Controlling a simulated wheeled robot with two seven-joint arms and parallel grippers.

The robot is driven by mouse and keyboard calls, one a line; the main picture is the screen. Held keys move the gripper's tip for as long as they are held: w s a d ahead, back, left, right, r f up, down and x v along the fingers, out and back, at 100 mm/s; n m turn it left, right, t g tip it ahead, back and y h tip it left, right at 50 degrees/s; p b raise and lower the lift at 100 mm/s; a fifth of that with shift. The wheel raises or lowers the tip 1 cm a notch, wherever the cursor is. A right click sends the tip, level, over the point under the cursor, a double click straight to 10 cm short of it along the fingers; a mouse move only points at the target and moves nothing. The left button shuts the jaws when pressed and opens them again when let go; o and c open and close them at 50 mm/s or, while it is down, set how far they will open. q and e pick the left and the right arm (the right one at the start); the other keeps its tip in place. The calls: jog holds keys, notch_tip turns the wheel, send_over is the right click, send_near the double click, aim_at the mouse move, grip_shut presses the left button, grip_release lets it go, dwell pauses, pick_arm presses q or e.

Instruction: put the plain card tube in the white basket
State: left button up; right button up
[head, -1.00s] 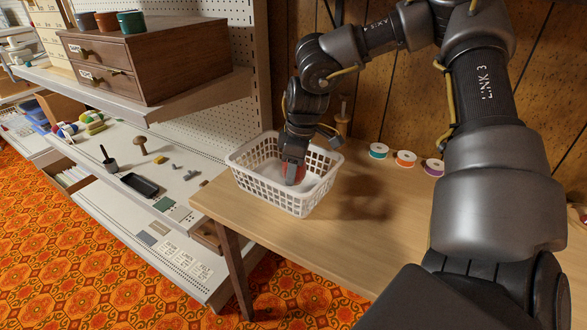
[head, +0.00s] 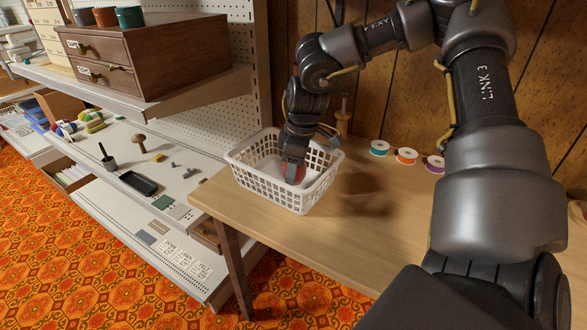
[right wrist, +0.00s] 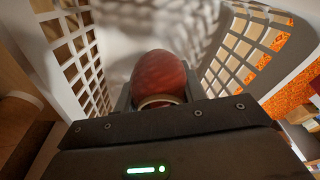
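The white basket (head: 275,192) is an open lattice basket on the wooden table. My right gripper (head: 293,168) points down inside it, low between the walls. A red, rounded thing (right wrist: 160,78) with a tan ring at its near end sits between the fingers in the right wrist view, with the fingers close against its sides. It also shows as a red patch (head: 299,174) in the head view. The ring may be the end of a card tube, but I cannot tell. No plain, bare card tube shows clearly. My left gripper is not in view.
Three ribbon spools, green (head: 379,149), orange (head: 406,156) and purple (head: 435,164), lie at the table's back. A wooden spindle (head: 343,118) stands behind the basket. A shelf unit with a wooden drawer box (head: 150,55) is at left. Table right of the basket is clear.

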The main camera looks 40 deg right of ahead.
jog(key=o, duration=0.4)
jog(key=shift+o, duration=0.2)
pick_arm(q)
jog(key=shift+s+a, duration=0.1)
pick_arm(e)
jog(key=shift+r, duration=0.15)
jog(key=shift+r+p, duration=0.25)
jog(key=shift+p, duration=0.1)
jog(key=shift+r+p, duration=0.55)
jog(key=shift+r, duration=0.4)
pick_arm(q)
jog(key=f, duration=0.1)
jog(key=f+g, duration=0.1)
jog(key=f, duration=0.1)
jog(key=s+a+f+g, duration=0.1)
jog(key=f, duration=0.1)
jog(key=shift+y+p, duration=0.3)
jog(key=shift+p, duration=0.1)
pick_arm(e)
notch_tip(320, 180, up, 10)
jog(key=s+d, duration=0.1)
jog(key=shift+s+r, duration=0.25)
